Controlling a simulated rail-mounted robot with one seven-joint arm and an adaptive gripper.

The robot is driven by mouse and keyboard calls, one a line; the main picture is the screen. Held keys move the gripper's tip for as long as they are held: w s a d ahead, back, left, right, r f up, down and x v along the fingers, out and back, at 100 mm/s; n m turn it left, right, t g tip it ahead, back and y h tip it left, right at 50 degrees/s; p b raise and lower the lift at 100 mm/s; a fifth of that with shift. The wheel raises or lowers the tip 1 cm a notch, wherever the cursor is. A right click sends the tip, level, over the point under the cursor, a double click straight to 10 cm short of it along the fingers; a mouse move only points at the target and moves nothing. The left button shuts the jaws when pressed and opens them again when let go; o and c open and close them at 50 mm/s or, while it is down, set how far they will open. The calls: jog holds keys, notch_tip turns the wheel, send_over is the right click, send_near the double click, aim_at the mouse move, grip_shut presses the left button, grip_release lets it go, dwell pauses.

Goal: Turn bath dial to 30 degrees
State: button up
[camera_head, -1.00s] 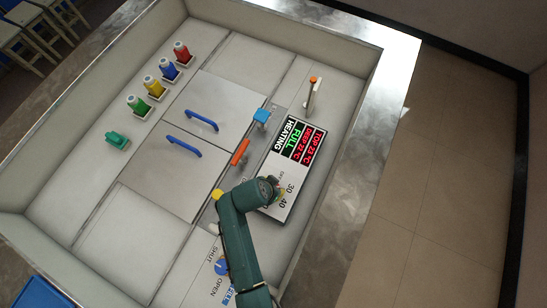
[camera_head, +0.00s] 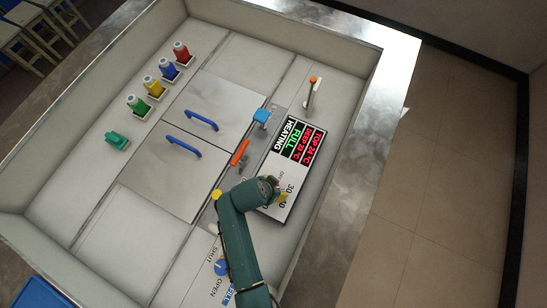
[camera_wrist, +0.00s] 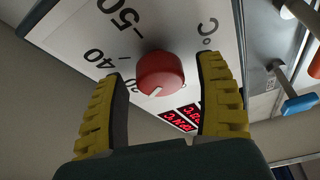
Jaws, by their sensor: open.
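The red round bath dial (camera_wrist: 160,73) sits on a white panel (camera_wrist: 65,25) printed with 50, 40, a partly hidden 30 and °C. Its white pointer line faces down and slightly left in the wrist view, on the side of the 30 away from the 40. My gripper (camera_wrist: 163,68) is open, with one yellow ridged finger on each side of the dial. Gaps show between both fingers and the dial in this view. In the head view my gripper (camera_head: 273,190) is over the lower part of the white panel (camera_head: 281,166) and hides the dial.
An orange-red handle (camera_head: 240,152), a blue handle (camera_head: 261,116) and an orange-tipped lever (camera_head: 311,95) stand close by. A blue SHUT/OPEN knob (camera_head: 221,267) is beside my arm.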

jog(key=v, duration=1.2)
